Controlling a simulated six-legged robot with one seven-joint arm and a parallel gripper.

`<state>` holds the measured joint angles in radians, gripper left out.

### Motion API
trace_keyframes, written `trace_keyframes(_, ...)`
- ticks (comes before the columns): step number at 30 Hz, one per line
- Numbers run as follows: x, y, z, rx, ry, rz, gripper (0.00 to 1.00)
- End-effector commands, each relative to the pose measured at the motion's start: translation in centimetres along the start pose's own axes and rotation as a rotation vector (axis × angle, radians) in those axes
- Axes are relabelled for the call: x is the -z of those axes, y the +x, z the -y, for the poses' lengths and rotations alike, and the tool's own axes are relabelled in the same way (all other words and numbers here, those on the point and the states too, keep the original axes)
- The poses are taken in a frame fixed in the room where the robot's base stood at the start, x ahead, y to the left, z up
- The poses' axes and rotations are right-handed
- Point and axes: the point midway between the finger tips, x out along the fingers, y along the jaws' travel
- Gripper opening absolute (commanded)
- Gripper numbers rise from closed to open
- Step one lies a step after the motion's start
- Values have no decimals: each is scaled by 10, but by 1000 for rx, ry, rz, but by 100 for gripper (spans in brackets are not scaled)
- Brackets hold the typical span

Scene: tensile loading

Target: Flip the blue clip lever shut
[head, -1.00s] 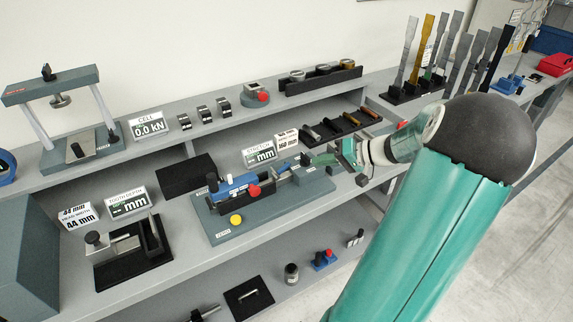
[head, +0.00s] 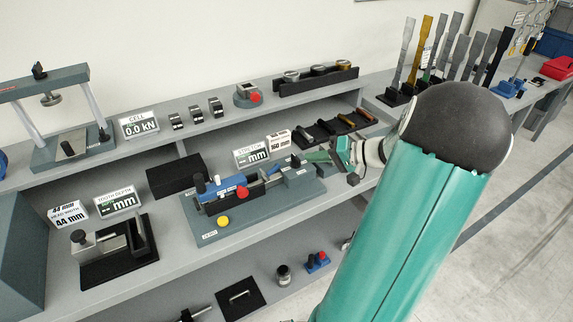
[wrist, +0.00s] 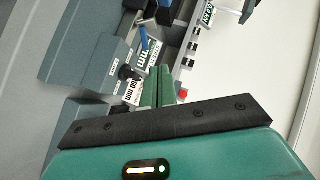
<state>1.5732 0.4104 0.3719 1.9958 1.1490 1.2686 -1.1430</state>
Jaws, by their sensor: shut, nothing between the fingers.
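The grey-blue stretch fixture (head: 285,190) sits on the bench's middle shelf. A blue clamp part (head: 222,186) with a dark blue upright post (head: 200,184) is on its left half, beside a red knob (head: 242,192). A yellow button (head: 223,221) is at its front. In the wrist view a thin blue lever-like bar (wrist: 144,37) shows beyond my fingertips; I cannot tell whether it is open or closed. My gripper (head: 310,157) is shut and empty at the fixture's right end. Its green fingers (wrist: 158,80) are together in the wrist view, apart from the blue bar.
The stretch display (head: 252,156) and a 160 mm sign (head: 278,140) stand behind the fixture. A black block (head: 174,176) is to its left. A black tray of grips (head: 335,128) lies behind my gripper. Tall specimens (head: 440,65) stand at the back right.

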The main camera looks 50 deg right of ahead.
Motion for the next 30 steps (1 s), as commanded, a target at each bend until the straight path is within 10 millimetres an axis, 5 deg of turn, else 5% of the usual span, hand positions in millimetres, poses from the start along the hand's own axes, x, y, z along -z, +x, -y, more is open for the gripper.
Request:
trace_keyframes(17,1,100,-1,3,1,6,0)
trace_keyframes(30,-27,124,-2,0,0,3,0)
